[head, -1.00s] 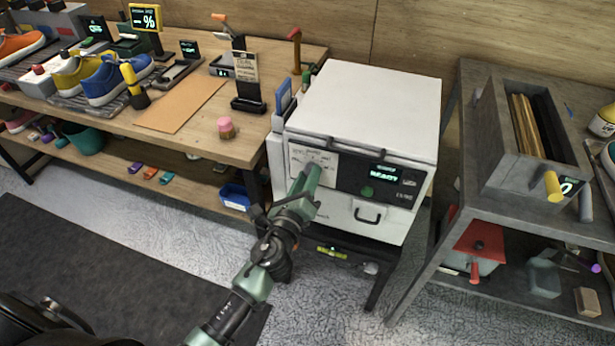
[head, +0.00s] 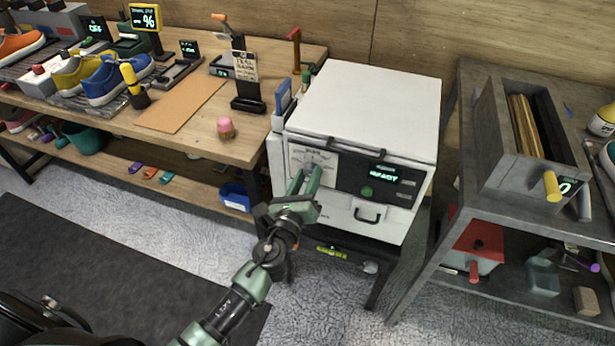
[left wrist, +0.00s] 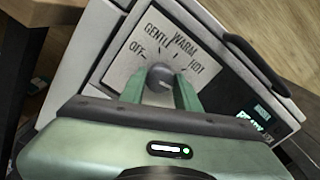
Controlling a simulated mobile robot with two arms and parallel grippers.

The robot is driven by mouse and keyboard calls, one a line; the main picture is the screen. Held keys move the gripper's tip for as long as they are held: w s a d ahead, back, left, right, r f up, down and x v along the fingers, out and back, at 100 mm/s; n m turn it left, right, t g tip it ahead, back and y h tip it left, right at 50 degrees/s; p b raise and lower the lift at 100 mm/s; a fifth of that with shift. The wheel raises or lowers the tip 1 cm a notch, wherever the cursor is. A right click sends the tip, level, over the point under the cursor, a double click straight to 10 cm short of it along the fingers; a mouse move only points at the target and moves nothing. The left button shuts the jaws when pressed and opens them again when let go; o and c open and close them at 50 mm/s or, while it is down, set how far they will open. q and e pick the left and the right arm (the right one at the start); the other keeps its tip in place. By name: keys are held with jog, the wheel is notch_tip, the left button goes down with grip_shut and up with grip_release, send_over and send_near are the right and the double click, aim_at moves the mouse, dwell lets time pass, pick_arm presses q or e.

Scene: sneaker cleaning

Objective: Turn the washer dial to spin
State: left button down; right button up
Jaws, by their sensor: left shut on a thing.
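A white box-shaped machine (head: 365,112) stands in the middle of the head view. Its front has a dial panel, a dark display and a green button (head: 366,191). In the left wrist view the round grey dial (left wrist: 159,77) sits on a panel (left wrist: 128,73) reading OFF, GENTLE, WARM and HOT; I see no spin mark. The dial's setting cannot be made out. My left gripper (head: 309,176) is shut on the dial, one green finger on each side, as the left wrist view (left wrist: 160,88) shows. The fingers partly hide it. My right gripper is not in view.
A grey shelf unit (head: 461,150) with a box of tools stands to the right. A handle (head: 368,214) juts out below the display. The floor in front is clear.

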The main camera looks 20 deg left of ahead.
pick_arm(q)
jog(key=c, duration=1)
grip_release()
jog(key=s+b, duration=0.1)
jog(key=s, duration=0.6)
jog(key=shift+s, duration=0.4)
jog(key=s+a+f+n+g, duration=0.1)
jog(key=s+f+n+g, duration=0.25)
jog(key=f, duration=0.75)
jog(key=s+a+f+n+g, duration=0.2)
jog(key=s+f+n, duration=0.3)
jog(key=f, duration=0.7)
jog(key=s+a+f+n+g, duration=0.1)
jog(key=s+f+n+g, duration=0.25)
jog(key=f, duration=0.75)
jog(key=s+f+n+g, duration=0.2)
jog(key=s+f+n, duration=0.3)
jog(key=s, duration=0.5)
jog(key=s+a+f+n+g, duration=0.1)
jog(key=s+f+n+g, duration=0.2)
jog(key=s, duration=0.7)
jog(key=s+a+f+n+g, duration=0.1)
jog(key=s+f+n+g, duration=0.1)
jog(key=s+f+n, duration=0.6)
jog(key=shift+s+a+f+g, duration=0.2)
jog(key=shift+s+f, duration=0.15)
jog(key=shift+s, duration=0.35)
jog(key=shift+s+a+f+g, duration=0.1)
jog(key=shift+s+f+g, duration=0.2)
jog(key=shift+s, duration=0.4)
